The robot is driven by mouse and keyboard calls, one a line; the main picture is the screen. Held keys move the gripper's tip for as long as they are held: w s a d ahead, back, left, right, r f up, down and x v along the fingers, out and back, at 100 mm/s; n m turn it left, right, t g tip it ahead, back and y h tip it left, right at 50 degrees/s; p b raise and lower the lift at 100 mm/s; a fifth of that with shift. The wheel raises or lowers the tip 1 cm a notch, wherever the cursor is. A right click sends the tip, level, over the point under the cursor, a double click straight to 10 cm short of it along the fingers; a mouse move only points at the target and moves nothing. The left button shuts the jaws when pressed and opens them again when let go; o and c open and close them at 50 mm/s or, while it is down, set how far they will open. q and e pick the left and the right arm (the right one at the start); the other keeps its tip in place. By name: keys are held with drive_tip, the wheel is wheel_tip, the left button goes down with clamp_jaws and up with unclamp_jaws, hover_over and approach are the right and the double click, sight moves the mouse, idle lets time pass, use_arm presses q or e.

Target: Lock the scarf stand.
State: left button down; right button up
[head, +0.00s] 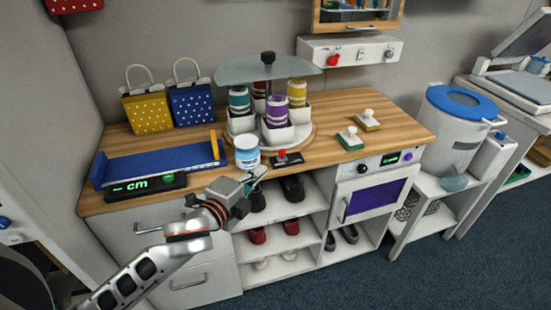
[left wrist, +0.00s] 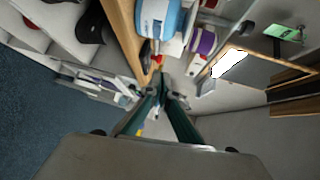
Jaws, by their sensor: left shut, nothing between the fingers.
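The scarf stand (head: 305,135) is a round turntable on the wooden counter. It carries rolled green, red, yellow and purple scarves in white cups under a glass top with a black knob. A small black base with a red lever knob (head: 282,154) sits at its front, by the counter edge. My left gripper (head: 258,174) is shut and empty, in front of the counter edge, just below and left of the red knob and apart from it. In the left wrist view its fingertips (left wrist: 164,86) meet below a small red spot, perhaps that knob. My right gripper is not in view.
A blue-and-white jar (head: 247,152) stands close left of the red knob. A blue measuring tray (head: 155,165) is farther left. Two stamps (head: 350,138) sit to the right. Open shoe shelves (head: 300,205) are below the counter.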

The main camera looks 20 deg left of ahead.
sight(281, 154)
use_arm(q)
drive_tip(key=b+x, duration=0.1)
drive_tip(key=x, duration=0.8)
drive_tip(key=shift+w+d+f, duration=0.1)
drive_tip(key=shift+w, duration=0.2)
drive_tip(key=d+p, duration=0.1)
drive_tip(key=w+d+p, duration=0.1)
drive_tip(key=p, duration=0.1)
drive_tip(key=shift+w+r, duration=0.2)
drive_tip(key=shift+r, duration=0.2)
drive_tip(key=shift+w+d+f+p, duration=0.3)
drive_tip(key=shift+d+f+p, duration=0.1)
drive_tip(key=shift+d, duration=0.1)
drive_tip(key=shift+a, duration=0.1)
